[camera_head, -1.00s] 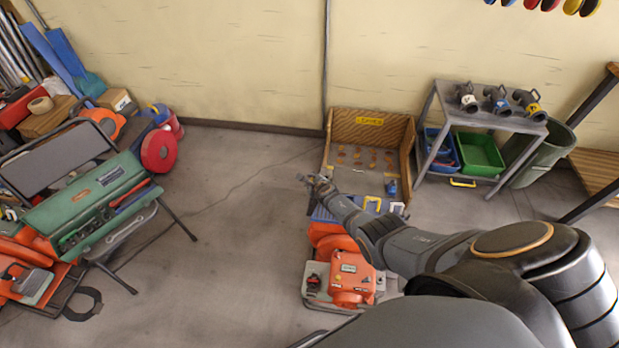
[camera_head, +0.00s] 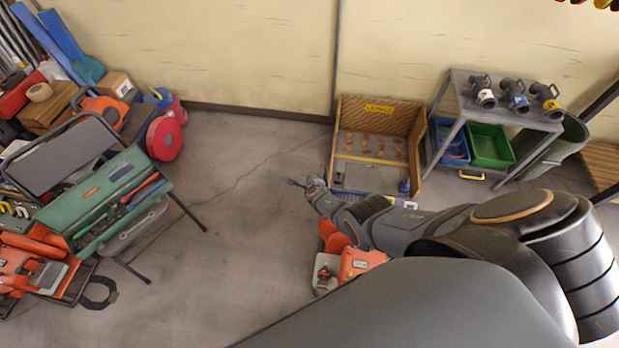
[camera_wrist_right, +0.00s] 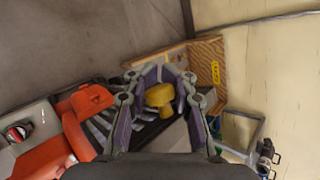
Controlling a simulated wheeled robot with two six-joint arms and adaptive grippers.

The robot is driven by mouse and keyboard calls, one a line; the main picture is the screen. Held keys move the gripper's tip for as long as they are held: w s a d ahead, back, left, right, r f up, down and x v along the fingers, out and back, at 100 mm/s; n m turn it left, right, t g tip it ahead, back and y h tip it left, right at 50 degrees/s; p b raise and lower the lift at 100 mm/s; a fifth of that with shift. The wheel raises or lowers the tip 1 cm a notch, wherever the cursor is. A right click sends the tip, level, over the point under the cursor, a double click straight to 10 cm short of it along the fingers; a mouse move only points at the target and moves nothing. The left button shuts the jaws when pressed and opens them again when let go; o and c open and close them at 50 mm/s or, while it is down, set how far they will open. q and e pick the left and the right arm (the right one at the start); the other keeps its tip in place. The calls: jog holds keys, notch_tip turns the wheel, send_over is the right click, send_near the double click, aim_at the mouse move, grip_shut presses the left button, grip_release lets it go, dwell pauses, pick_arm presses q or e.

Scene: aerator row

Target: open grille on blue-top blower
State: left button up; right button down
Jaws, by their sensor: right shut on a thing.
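An orange blower (camera_head: 359,263) stands on the floor below the middle of the head view, largely hidden by my right arm. Its orange body (camera_wrist_right: 48,160) and a grey part with a red switch show at the left of the right wrist view. Dark and grey slats (camera_wrist_right: 100,128), which look like a grille, lie beside the orange part. I cannot make out its blue top. My right gripper (camera_head: 308,184) reaches past the blower. In the right wrist view its fingers (camera_wrist_right: 165,76) are shut on a yellow knob (camera_wrist_right: 160,96). My left gripper is not in view.
An open wooden box (camera_head: 413,145) with a yellow label stands behind the gripper. A grey cart (camera_head: 503,118) with blue and green bins is right of it. A green toolbox (camera_head: 95,200) on a stand is at left. Floor between toolbox and gripper is clear.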

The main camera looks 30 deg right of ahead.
jog(key=c, duration=1.4)
grip_release()
jog(key=shift+s+a+f, duration=0.3)
jog(key=shift+s+f, duration=0.05)
jog(key=shift+s, duration=0.2)
jog(key=o, duration=0.3)
jog(key=shift+r, duration=0.25)
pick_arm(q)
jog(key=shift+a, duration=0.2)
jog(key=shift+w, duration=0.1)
pick_arm(e)
jog(key=shift+r, duration=0.1)
jog(key=shift+w+d, duration=0.15)
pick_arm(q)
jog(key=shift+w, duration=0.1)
